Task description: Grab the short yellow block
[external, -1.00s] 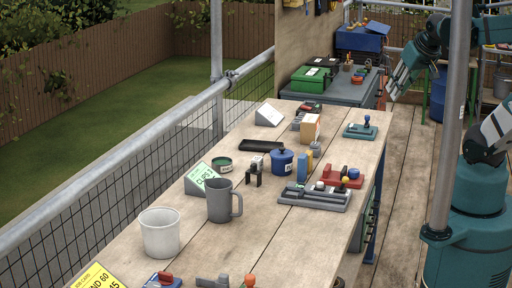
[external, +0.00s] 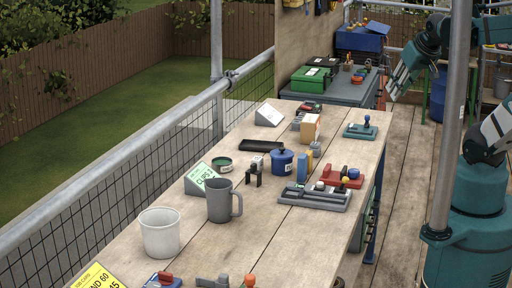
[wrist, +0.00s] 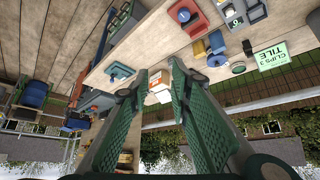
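A short yellow block (external: 315,148) stands on the wooden workbench (external: 262,222), just behind a taller blue block (external: 304,166) and right of a blue pot (external: 282,160). The yellow block also shows in the wrist view (wrist: 198,48), beside the blue block (wrist: 217,42). My gripper (external: 396,88) hangs in the air right of the bench's far end, well apart from the block. In the wrist view its two green fingers (wrist: 158,76) are spread with nothing between them. Gripper open and empty.
A tan box (external: 310,127) with a white label stands behind the block. A grey tray (external: 315,197) and a red holder (external: 341,178) lie in front. A grey mug (external: 220,200) and white bucket (external: 160,233) stand nearer. A metal pole (external: 450,130) rises beside my arm.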

